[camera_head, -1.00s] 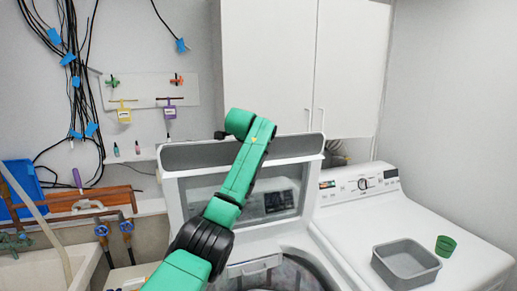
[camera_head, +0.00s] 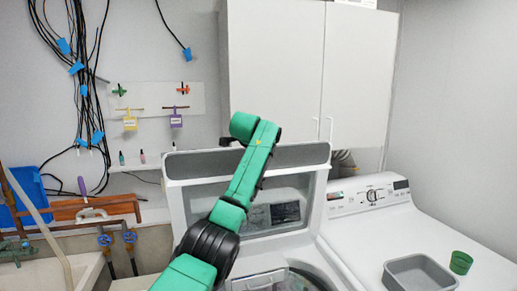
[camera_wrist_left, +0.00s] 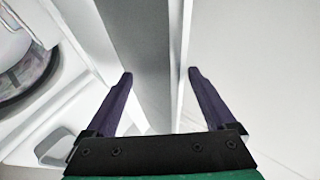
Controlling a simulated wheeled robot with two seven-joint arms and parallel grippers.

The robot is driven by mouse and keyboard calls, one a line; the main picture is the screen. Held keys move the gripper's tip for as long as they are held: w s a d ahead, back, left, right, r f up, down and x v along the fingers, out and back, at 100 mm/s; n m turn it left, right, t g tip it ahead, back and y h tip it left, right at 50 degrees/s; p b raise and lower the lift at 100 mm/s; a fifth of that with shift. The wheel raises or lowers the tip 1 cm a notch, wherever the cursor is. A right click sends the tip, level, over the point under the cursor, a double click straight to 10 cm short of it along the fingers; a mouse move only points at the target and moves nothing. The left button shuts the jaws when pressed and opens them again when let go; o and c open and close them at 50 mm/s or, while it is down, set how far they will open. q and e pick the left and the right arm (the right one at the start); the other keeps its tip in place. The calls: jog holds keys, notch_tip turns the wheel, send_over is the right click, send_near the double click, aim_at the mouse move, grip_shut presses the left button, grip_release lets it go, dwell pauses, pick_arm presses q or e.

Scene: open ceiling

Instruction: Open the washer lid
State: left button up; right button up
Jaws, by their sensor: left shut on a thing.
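The washer lid (camera_head: 300,155) stands raised and nearly upright at the back of the washer, with a grey top band and a window in a white frame. The washer's drum opening (camera_head: 298,279) shows below it. My left arm reaches up in front of the lid and over its top edge, and its gripper is hidden in the head view. In the left wrist view my left gripper (camera_wrist_left: 160,76) has its purple fingers on either side of the lid's edge (camera_wrist_left: 150,45), shut on it. The drum opening also shows at that view's left. My right gripper is not in view.
A white dryer (camera_head: 350,225) stands at the right, bearing a grey tub (camera_head: 420,272) and a green cup (camera_head: 461,262). White cabinets (camera_head: 275,75) hang above the lid. A sink (camera_head: 75,270), pipes and hanging cables are at the left.

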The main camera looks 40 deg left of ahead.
pick_arm(q)
jog(key=b+v, duration=0.7)
jog(key=v, duration=0.7)
jog(key=shift+s+d, duration=0.1)
jog(key=shift+s, duration=0.1)
